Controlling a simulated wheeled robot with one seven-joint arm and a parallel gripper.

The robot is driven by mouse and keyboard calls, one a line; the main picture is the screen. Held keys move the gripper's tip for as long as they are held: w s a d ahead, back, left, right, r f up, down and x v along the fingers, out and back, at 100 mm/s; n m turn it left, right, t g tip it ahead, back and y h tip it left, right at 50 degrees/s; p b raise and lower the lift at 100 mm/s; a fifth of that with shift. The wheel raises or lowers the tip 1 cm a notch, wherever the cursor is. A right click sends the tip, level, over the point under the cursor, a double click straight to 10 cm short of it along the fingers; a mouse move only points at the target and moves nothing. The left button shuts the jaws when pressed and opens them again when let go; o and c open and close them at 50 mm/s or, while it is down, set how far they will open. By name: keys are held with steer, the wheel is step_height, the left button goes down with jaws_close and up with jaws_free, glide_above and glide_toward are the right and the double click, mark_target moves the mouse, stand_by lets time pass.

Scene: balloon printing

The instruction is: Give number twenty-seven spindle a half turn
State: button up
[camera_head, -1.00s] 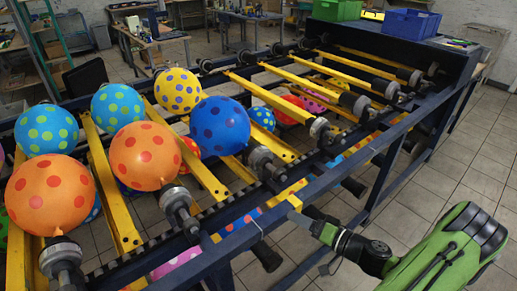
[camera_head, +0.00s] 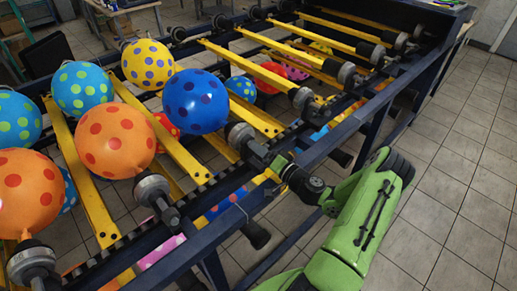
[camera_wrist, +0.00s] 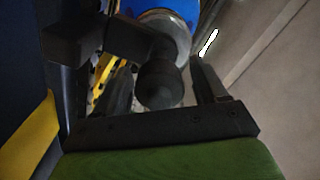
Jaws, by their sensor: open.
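A spindle (camera_head: 243,140) with a pale metal collar and a dark shaft holds a blue balloon (camera_head: 195,101) with dark dots. I cannot read a number on it. My gripper (camera_head: 272,163) is at the near end of this spindle, by the dark rail. In the wrist view my gripper (camera_wrist: 163,78) is open, with one finger on each side of the spindle's round black knob (camera_wrist: 160,86). I cannot tell whether either finger touches the knob. The pale collar and the blue balloon show just beyond it.
Other spindles (camera_head: 153,192) stand along the same rail on both sides. An orange dotted balloon (camera_head: 114,141) is to the left. Yellow bars (camera_head: 86,178) cross the dark frame (camera_head: 205,226). The tiled floor (camera_head: 446,200) at the right is clear.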

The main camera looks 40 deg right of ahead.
steer(key=shift+w+a, duration=0.1)
steer(key=shift+w, duration=0.65)
steer(key=shift+c, duration=0.4)
steer(key=c, duration=0.9)
steer(key=shift+c, duration=0.2)
steer(key=shift+m, duration=0.3)
